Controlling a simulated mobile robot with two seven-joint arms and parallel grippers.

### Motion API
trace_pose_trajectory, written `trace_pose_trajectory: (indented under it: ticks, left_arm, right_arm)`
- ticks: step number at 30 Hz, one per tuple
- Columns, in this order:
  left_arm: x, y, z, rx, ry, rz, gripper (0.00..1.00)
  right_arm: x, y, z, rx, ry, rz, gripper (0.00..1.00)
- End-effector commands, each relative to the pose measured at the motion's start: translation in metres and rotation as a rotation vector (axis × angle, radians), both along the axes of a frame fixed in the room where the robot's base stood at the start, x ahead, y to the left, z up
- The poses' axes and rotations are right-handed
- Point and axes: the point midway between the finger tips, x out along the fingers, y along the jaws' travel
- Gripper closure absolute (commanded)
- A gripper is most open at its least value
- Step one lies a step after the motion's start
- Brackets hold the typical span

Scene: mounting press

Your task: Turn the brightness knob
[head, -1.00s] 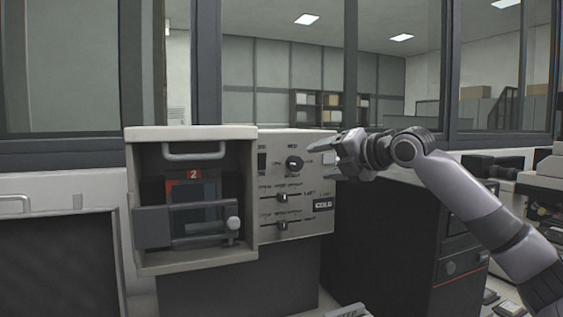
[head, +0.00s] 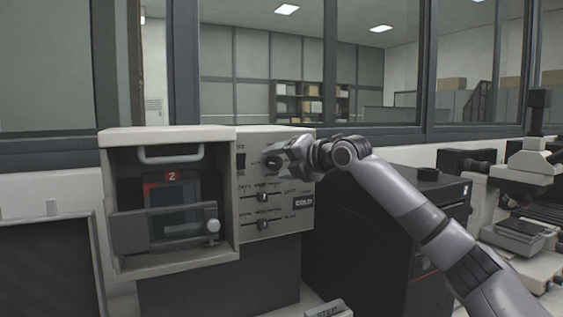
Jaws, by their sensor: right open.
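The round black knob (head: 272,162) is in the upper part of the press's control panel (head: 245,218). Its labels are too small to read, so I cannot tell if it is marked brightness. My right gripper (head: 282,158) reaches in from the right and is open, with its fingertips right at the knob. The gripper hides the knob's right side. I cannot tell whether the fingers touch it. My left gripper is not in view.
The mounting press (head: 218,190) has an open bay on the left with a handle (head: 170,154) and a dark mechanism. Two sliders (head: 263,197) sit below the knob. A black cabinet (head: 370,235) stands to the right, under my arm. A microscope (head: 535,160) is at far right.

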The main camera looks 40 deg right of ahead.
Motion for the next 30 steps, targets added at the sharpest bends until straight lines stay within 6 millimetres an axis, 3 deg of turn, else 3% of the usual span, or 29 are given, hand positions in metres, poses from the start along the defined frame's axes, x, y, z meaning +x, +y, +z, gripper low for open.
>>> trace_pose_trajectory:
  ticks: [2, 6, 7, 20, 30]
  left_arm:
    - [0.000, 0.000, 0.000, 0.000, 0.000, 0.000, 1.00]
    - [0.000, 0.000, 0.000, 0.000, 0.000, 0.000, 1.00]
    - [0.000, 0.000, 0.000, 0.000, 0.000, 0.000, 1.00]
    - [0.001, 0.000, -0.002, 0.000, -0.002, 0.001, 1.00]
    - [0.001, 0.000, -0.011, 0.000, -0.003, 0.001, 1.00]
  right_arm:
    - [0.000, 0.000, 0.000, 0.000, 0.000, 0.000, 0.38]
    - [0.000, 0.000, 0.000, 0.000, 0.000, 0.000, 0.84]
    - [0.000, 0.000, 0.000, 0.000, 0.000, 0.000, 0.91]
    - [0.000, 0.000, -0.002, 0.070, -0.021, 0.000, 0.91]
    - [-0.001, -0.001, -0.006, 0.323, -0.100, 0.001, 0.91]
